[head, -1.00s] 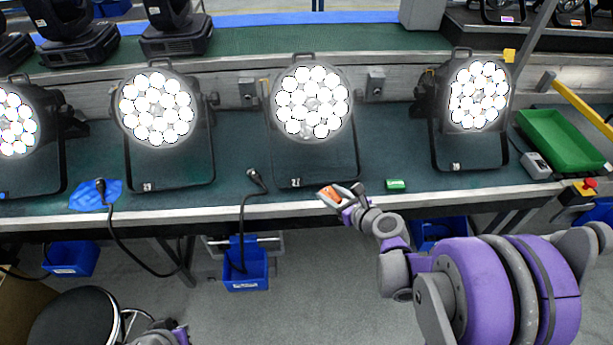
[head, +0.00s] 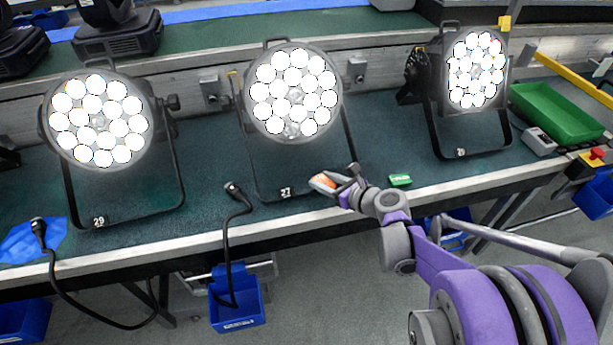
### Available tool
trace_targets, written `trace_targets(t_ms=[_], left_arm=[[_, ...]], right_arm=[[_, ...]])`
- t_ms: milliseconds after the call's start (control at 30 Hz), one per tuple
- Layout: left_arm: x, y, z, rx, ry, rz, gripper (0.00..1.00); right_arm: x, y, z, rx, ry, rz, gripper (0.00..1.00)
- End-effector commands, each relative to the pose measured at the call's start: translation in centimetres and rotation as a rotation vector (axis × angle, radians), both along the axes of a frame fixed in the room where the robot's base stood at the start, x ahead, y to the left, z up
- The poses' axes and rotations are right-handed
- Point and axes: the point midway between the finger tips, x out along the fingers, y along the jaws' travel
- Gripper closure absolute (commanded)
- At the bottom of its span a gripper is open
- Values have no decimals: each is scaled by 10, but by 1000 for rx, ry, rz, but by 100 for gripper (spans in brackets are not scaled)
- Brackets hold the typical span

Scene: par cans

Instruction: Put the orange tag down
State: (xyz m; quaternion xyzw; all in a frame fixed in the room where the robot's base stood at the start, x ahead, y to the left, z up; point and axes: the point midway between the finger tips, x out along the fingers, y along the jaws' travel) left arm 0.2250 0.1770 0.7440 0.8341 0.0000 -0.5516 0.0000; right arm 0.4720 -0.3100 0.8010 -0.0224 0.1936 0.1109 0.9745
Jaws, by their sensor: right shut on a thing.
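The orange tag (head: 322,183) is held in my right gripper (head: 335,188), which is shut on it. The tag is at the front part of the green bench (head: 215,205), just in front of the base of the middle par can (head: 292,92) marked 27. I cannot tell whether the tag touches the bench top. A green tag (head: 400,180) lies on the bench a little to the right of the gripper. My left gripper does not show in the head view.
Lit par cans stand at left (head: 98,120) and right (head: 473,70). A black cable (head: 236,190) hangs over the bench edge, left of the gripper, towards a blue bin (head: 238,308). A green tray (head: 556,113) is at the right. Bare bench lies between the green tag and right par can.

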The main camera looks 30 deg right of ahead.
Motion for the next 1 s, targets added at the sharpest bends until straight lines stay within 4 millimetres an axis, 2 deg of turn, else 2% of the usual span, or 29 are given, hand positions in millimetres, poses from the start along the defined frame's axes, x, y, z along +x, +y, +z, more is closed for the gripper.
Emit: trace_targets(t_ms=[33,100,200,500,700,1000], left_arm=[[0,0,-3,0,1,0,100],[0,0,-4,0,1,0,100],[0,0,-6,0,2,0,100],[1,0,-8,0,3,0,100],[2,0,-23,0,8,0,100],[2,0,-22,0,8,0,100]], right_arm=[[14,5,-1,1,0,5,100],[29,8,-1,0,1,4,100],[44,11,-1,0,1,2,100],[68,16,-1,2,0,1,100],[67,16,-35,1,1,0,100],[67,16,-36,0,0,0,100]])
